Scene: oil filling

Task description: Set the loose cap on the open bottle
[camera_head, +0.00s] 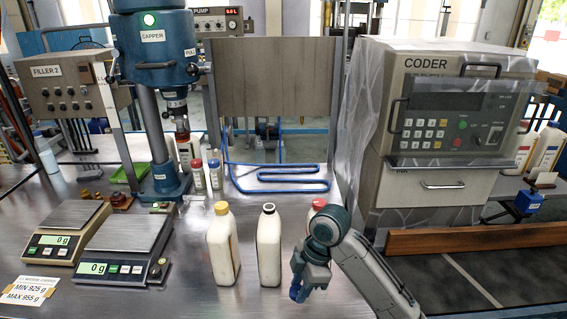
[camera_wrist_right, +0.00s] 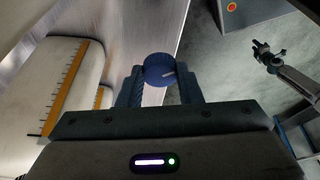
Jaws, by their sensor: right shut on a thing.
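The open bottle (camera_head: 268,250) is white, has a bare dark mouth and stands upright on the steel table. My right gripper (camera_head: 298,288) is to its right and nearer the table's front. It is shut on the loose cap (camera_wrist_right: 158,70), a round blue cap with a pale mark, held between the two dark fingertips in the right wrist view (camera_wrist_right: 160,88). The cap is apart from the bottle mouth. In the right wrist view, a dark jaw-like end on a grey arm (camera_wrist_right: 268,55) shows small at the right, perhaps my left gripper; its jaw state is unclear.
A yellow-capped bottle (camera_head: 222,248) stands just left of the open one. A red-capped bottle (camera_head: 318,205) is partly hidden behind my right arm. Two scales (camera_head: 125,248) stand at left, the capper (camera_head: 155,55) behind them, the coder (camera_head: 440,125) at right.

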